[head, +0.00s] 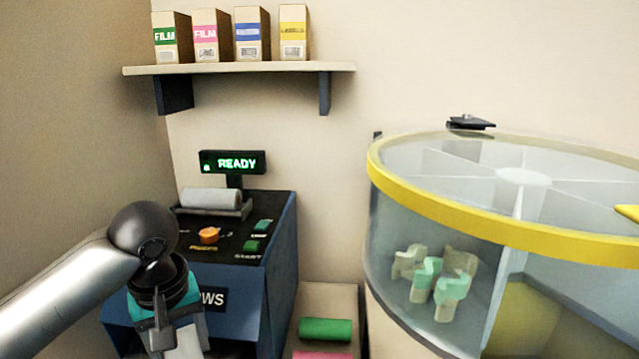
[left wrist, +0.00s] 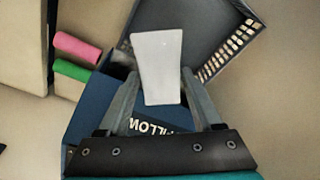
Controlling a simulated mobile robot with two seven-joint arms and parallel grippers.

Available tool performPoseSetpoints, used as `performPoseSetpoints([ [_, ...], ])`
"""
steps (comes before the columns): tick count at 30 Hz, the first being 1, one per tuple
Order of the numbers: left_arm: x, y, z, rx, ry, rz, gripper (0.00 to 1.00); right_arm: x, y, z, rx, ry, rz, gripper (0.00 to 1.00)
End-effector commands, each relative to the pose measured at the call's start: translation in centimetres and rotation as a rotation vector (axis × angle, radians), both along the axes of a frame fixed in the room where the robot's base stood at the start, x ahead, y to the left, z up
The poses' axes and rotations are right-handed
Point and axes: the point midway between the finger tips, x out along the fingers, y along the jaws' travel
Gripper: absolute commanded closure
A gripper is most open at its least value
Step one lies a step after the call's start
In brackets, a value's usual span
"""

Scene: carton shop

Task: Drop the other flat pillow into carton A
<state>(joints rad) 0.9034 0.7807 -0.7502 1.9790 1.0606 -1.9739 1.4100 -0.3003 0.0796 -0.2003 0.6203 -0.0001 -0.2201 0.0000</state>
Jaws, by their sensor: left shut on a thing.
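My left gripper (head: 160,338) is low at the left in the head view, in front of the blue pillow machine (head: 268,310). In the left wrist view my left gripper (left wrist: 158,82) has its fingers on both sides of a white flat pillow (left wrist: 158,58) and is shut on it. The pillow's lower part also shows as a white patch (head: 188,345) in the head view, partly hidden by the gripper. The machine's lettering (left wrist: 150,128) shows between the fingers. I see no carton marked A, and my right gripper is not in view.
The machine's display (head: 232,163) reads READY. A green roll (head: 325,329) and a pink roll (head: 322,355) lie right of the machine. A round clear bin with a yellow rim (head: 400,197) stands at the right, holding several wavy pieces (head: 437,280). A shelf (head: 240,69) holds several boxes.

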Motion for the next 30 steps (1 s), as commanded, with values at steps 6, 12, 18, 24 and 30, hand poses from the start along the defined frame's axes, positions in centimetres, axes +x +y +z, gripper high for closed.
performPoseSetpoints([
  [6,-3.7,-3.1,-0.9,0.01,0.005,-0.303,0.84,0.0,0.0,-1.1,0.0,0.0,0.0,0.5],
  [12,-6.4,-4.6,-1.4,0.014,0.016,-0.487,0.84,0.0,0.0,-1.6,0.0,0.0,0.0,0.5],
  [18,-7.4,-5.1,-1.6,0.014,0.022,-0.553,0.84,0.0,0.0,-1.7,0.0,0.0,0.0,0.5],
  [24,-7.5,-5.1,-1.6,0.014,0.023,-0.555,0.84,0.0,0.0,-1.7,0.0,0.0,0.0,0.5],
  [30,-7.4,-5.1,-1.5,0.018,0.022,-0.554,0.84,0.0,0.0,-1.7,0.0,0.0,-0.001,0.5],
])
